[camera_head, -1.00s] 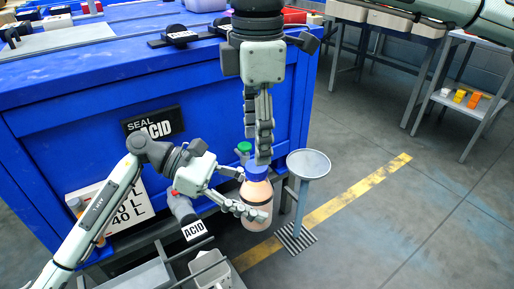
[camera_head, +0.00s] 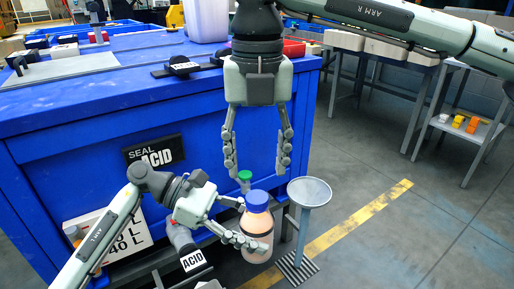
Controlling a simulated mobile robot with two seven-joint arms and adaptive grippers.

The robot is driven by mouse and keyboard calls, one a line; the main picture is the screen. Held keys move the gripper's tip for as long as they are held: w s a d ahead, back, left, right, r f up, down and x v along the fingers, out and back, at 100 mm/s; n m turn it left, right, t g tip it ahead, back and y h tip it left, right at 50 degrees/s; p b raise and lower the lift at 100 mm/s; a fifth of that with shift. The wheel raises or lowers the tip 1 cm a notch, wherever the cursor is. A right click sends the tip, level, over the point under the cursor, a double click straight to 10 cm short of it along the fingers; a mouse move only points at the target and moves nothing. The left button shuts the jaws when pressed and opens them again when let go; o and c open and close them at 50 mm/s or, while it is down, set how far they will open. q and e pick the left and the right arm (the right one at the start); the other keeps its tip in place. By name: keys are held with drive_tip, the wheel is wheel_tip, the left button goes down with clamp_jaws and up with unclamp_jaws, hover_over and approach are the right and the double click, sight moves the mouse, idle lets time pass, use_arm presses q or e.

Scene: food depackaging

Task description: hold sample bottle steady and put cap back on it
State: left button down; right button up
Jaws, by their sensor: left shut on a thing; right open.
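A stand with a round grey dish (camera_head: 309,192) is just right of the bottle. The blue bench (camera_head: 80,105) fills the left. A bottle labelled ACID (camera_head: 193,260) is at lower left. Open floor (camera_head: 420,235) lies to the right.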

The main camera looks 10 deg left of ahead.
sight(257, 196)
drive_tip(key=n, duration=0.5)
drive_tip(key=shift+r, duration=0.25)
drive_tip(key=n, duration=0.5)
drive_tip(key=shift+r, duration=0.25)
drive_tip(key=n, duration=0.4)
drive_tip(key=shift+r+n, duration=0.2)
drive_tip(key=shift+n, duration=0.2)
drive_tip(key=n, duration=0.4)
drive_tip(key=shift+r+n, duration=0.2)
drive_tip(key=shift+n, duration=0.1)
drive_tip(key=shift+f, duration=4.05)
drive_tip(key=shift+c, duration=0.5)
clamp_jaws()
drive_tip(key=shift+o, duration=1.1)
unclamp_jaws()
